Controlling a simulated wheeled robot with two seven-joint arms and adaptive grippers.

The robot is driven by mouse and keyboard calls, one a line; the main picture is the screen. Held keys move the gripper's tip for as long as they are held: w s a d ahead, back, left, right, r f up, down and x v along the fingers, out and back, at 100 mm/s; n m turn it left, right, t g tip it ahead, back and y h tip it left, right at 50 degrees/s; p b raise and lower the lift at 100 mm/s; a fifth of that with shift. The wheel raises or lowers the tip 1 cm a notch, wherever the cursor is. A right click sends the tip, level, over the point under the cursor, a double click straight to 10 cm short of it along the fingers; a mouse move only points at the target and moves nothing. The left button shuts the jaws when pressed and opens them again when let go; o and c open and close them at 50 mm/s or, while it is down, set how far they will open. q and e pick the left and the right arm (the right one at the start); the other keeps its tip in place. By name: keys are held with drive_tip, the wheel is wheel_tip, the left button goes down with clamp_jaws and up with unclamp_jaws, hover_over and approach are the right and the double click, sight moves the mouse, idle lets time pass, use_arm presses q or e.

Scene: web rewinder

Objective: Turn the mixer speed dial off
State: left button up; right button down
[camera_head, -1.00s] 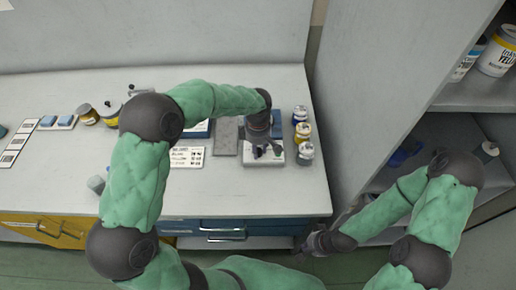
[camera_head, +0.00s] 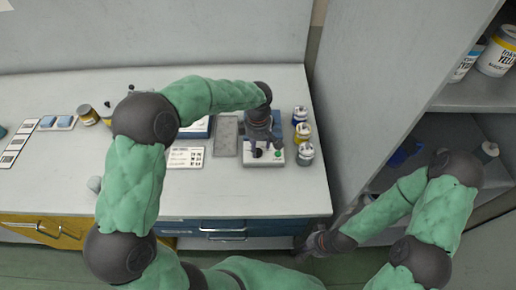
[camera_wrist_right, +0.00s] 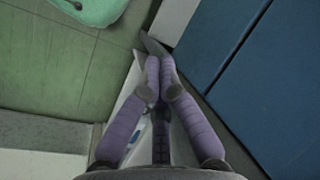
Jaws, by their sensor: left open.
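The mixer (camera_head: 270,159) is a small machine with a light grey base and a blue part behind, near the right end of the worktop. A black dial (camera_head: 257,153) and a green button (camera_head: 278,154) show on its front. My left gripper (camera_head: 264,141) is open and hangs just above and behind the dial; its fingers hide part of the mixer, and I cannot tell whether they touch it. My right gripper (camera_head: 315,245) is low in front of the cabinet, away from the mixer. In the right wrist view its purple fingers (camera_wrist_right: 154,75) come together, with nothing held.
Several small jars (camera_head: 303,132) stand close to the right of the mixer. A grey slab (camera_head: 226,136) and a white printed card (camera_head: 186,157) lie to its left. The open shelf cabinet (camera_head: 370,110) rises beyond the worktop's right end.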

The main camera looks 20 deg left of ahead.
sight(258, 151)
use_arm(q)
wheel_tip(258, 151, up, 9)
drive_tip(key=shift+r, duration=0.2)
idle(0.6)
